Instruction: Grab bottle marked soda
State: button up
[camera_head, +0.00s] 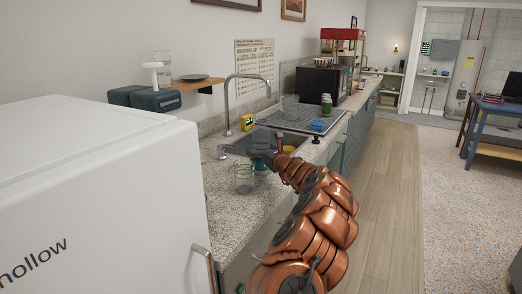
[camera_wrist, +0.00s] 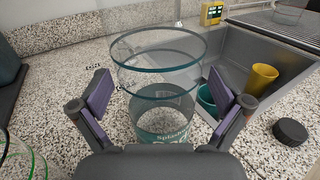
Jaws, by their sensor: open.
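A clear container with teal rings (camera_wrist: 160,82) stands upright on the speckled counter in the wrist view. Its label partly reads "Splash"; I cannot read the word "soda" on it. My gripper (camera_wrist: 159,97) is open, with its purple-padded fingers on either side of this container. In the head view my gripper (camera_head: 262,143) is over the counter beside the sink, and hides much of what is there. A second clear glass with green rings (camera_head: 243,179) stands close by; it also shows at the wrist view's lower left edge (camera_wrist: 18,160).
The sink (camera_wrist: 262,58) holds a yellow cup (camera_wrist: 262,78) and a teal cup (camera_wrist: 207,101). A black round knob (camera_wrist: 290,131) is on the counter. A tall faucet (camera_head: 228,105), a green-and-white container (camera_head: 326,104) and a microwave (camera_head: 322,83) stand farther along. A white fridge (camera_head: 95,190) is at left.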

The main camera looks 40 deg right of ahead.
jog(key=shift+c, duration=0.2)
jog(key=c, duration=1)
jog(key=shift+c, duration=0.2)
